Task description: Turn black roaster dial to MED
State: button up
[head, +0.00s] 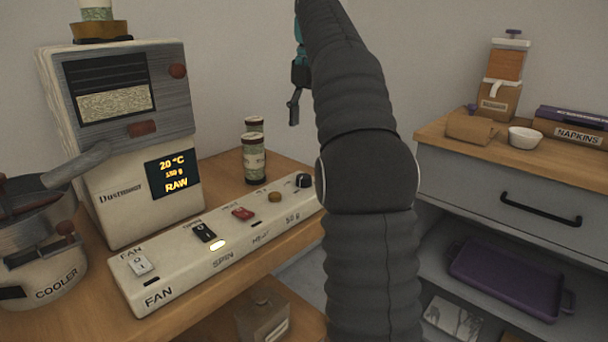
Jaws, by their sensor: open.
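The black dial (304,181) sits at the far right end of the cream control panel (190,283) on the wooden cart. Its pointer and marks are too small to read. The roaster (140,195) stands behind the panel, and its display (174,174) reads 20 °C, 150 g, RAW. My gripper (294,108) is raised above and slightly left of the dial in the picture, apart from it. It is open with nothing seen in it, and it is partly hidden behind my arm.
Beside the dial are a brown knob (274,197), a red switch (243,213) and a black switch (204,231). Two canisters (253,160) stand behind the panel. A cooler (44,270) is at left. A grey cabinet (480,185) with napkins stands at right.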

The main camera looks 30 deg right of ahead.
aim_at(305, 176)
jog(key=f+b, duration=0.1)
jog(key=f, duration=0.3)
jog(key=f+b, duration=0.2)
jog(key=f, duration=0.2)
jog(key=f+b, duration=0.1)
jog(key=f, duration=0.4)
jog(key=shift+w+a, duration=0.25)
jog(key=shift+w, duration=0.1)
jog(key=c, duration=1.1)
jog(key=shift+c, duration=0.2)
